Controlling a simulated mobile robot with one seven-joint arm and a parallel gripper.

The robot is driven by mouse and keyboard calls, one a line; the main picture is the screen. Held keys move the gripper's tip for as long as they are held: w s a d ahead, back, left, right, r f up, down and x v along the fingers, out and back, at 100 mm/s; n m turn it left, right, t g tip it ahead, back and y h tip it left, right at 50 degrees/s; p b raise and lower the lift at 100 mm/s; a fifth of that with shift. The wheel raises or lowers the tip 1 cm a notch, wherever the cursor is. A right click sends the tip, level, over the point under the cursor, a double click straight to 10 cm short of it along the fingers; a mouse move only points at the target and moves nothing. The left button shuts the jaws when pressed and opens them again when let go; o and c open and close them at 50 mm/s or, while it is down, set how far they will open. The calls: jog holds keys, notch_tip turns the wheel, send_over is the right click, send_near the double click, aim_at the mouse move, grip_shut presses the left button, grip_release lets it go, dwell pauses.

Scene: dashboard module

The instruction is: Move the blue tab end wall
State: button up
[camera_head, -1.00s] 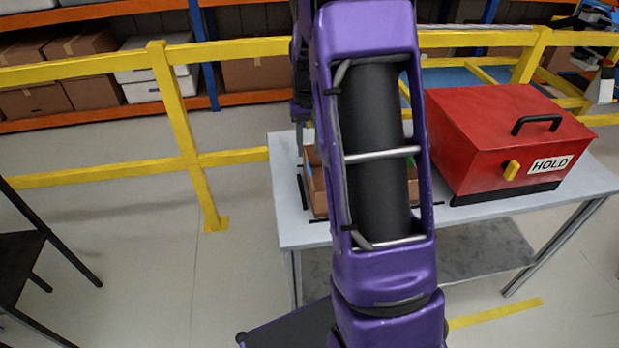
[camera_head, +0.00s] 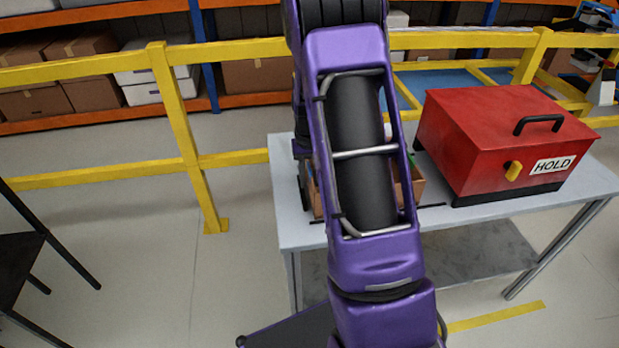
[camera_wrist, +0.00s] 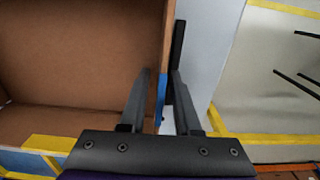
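An open cardboard box (camera_head: 418,188) stands on the grey table, mostly hidden behind my arm in the head view. In the wrist view, its brown inside (camera_wrist: 80,55) fills the upper left. The end wall with the blue tab (camera_wrist: 161,97) runs down the middle of that view. My gripper (camera_wrist: 161,72) is open around this wall, with one finger on the box's inner side and the other outside. A gap shows on the inner side; I cannot tell whether the outer finger touches. In the head view, my arm hides the fingertips and the blue tab.
A red box marked HOLD (camera_head: 500,140) stands on the table (camera_head: 290,232), right of the cardboard box. Black strips lie on the table by the box. A yellow guard rail (camera_head: 235,160) runs behind, with shelving beyond. The table's front left is bare.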

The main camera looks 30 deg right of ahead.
grip_shut()
dwell(1.2)
